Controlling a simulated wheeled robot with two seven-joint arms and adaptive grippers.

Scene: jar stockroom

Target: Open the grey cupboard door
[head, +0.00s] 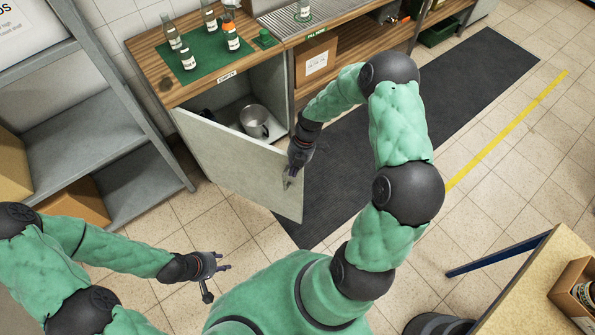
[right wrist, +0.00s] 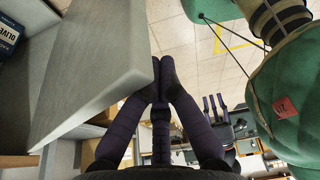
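The grey cupboard door (head: 235,165) stands swung well out from the cupboard, hinged at its left, so the inside shows. My right gripper (head: 289,181) is at the door's top edge near its free end. In the right wrist view its fingers (right wrist: 163,85) come together at the tips, beside the free edge of the door (right wrist: 95,75). I see no handle between them. My left gripper (head: 217,268) is empty with its fingers spread, low over the floor in front of the door. It also shows in the right wrist view (right wrist: 214,105).
A metal mug (head: 255,121) stands inside the cupboard. Bottles stand on a green mat (head: 210,58) on the wooden top. A grey shelf rack (head: 115,130) is at the left, and a table (head: 525,285) at the lower right. The dark floor mat (head: 340,180) is clear.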

